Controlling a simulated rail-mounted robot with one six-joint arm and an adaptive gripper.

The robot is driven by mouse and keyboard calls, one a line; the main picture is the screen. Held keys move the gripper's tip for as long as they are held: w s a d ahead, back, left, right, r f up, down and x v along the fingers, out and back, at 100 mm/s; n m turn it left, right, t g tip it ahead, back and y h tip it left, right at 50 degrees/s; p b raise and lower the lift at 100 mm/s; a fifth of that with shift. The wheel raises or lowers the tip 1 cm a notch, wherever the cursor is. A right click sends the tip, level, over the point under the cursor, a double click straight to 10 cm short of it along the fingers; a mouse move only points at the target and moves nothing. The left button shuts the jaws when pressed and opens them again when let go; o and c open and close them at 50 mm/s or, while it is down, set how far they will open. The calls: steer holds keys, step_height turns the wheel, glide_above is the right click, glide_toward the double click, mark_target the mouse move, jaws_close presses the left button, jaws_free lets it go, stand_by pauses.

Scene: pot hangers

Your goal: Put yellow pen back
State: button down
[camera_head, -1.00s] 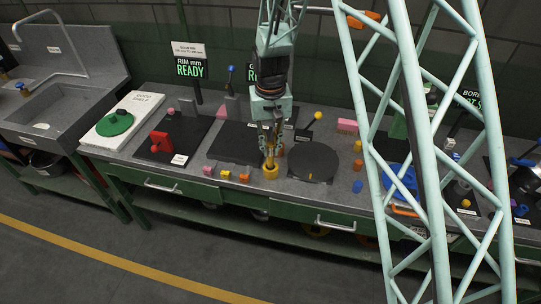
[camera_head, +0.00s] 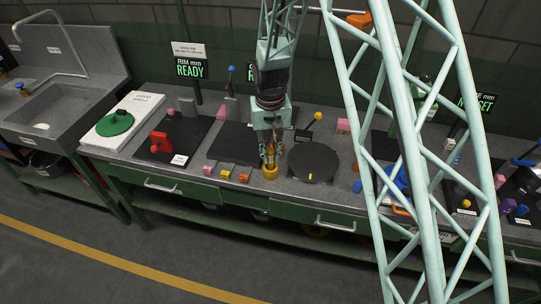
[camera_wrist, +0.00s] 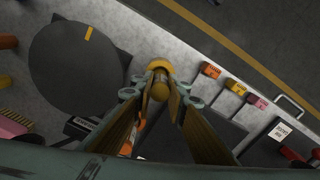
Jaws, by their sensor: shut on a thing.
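A yellow cup (camera_head: 270,173) stands on the grey bench near its front edge. It also shows in the wrist view as a round yellow rim (camera_wrist: 160,66). My gripper (camera_head: 269,150) is over the cup and points down. In the wrist view my gripper's fingers (camera_wrist: 163,95) are shut on a yellow pen (camera_wrist: 159,88), seen nearly end-on and lined up with the cup. I cannot tell how far the pen reaches into the cup. My fingers hide much of the pen in the head view.
A dark round disc (camera_head: 313,162) with a yellow mark lies right of the cup. Small pink, yellow (camera_head: 226,174) and orange blocks sit to the left at the bench edge. A black mat (camera_head: 235,143) lies behind them. A yellow-topped stick (camera_head: 318,116) stands behind the disc.

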steer(key=shift+f, duration=0.15)
steer(key=c, duration=2.6)
jaws_free()
steer(key=shift+o, duration=0.2)
step_height(320, 180, up, 11)
steer(key=shift+f, duration=0.15)
steer(key=shift+r, duration=0.8)
steer(key=shift+r, duration=0.1)
